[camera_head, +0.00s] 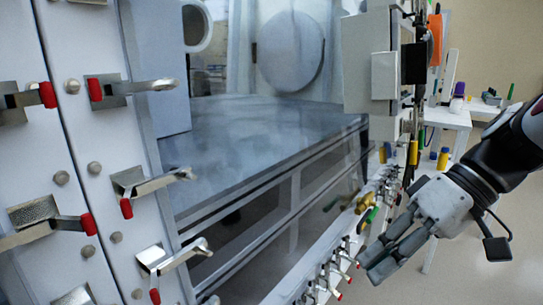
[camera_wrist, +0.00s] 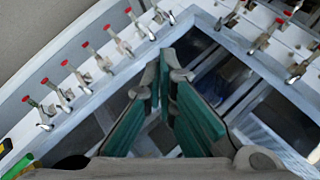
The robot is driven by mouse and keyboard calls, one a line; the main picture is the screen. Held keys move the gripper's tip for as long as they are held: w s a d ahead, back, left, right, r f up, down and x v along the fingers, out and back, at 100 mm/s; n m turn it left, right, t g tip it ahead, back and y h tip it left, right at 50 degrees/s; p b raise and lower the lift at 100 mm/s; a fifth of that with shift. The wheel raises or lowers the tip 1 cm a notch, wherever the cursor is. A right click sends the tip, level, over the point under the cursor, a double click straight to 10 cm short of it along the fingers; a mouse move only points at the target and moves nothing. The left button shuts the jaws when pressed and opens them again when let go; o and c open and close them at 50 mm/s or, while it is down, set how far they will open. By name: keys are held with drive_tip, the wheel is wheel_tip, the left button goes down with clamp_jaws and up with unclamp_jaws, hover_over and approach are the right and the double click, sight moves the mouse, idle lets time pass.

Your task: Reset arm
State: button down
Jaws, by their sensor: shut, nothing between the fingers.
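My gripper (camera_head: 385,262) is at the lower right of the head view, at the end of my arm, in front of the edge of the glovebox row. In the wrist view my gripper (camera_wrist: 166,75) reaches up from the bottom, with green pads on the inner faces of its fingers. The fingertips are close together and nothing is held between them. Behind the fingers, a pale frame with red-tipped latches (camera_wrist: 83,78) shows in the wrist view. I cannot tell from the views how far the fingertips are from the frame.
Large metal latches with red tips (camera_head: 140,185) stick out from the white panel at the left. A row of small valves (camera_head: 372,200) lines the frame beside my gripper. A white table (camera_head: 452,117) stands at the back right. Pale floor (camera_head: 490,270) is open at the lower right.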

drive_tip(key=s+d+f+m+h, duration=0.2)
drive_tip(key=s+m+h, duration=0.15)
drive_tip(key=s, duration=0.55)
drive_tip(key=s+d+f+m+h, duration=0.2)
drive_tip(key=s+h, duration=0.3)
drive_tip(key=s, duration=0.4)
wheel_tip(320, 180, up, 36)
drive_tip(key=t+p, duration=0.4)
drive_tip(key=p, duration=3)
drive_tip(key=shift+f, duration=0.2)
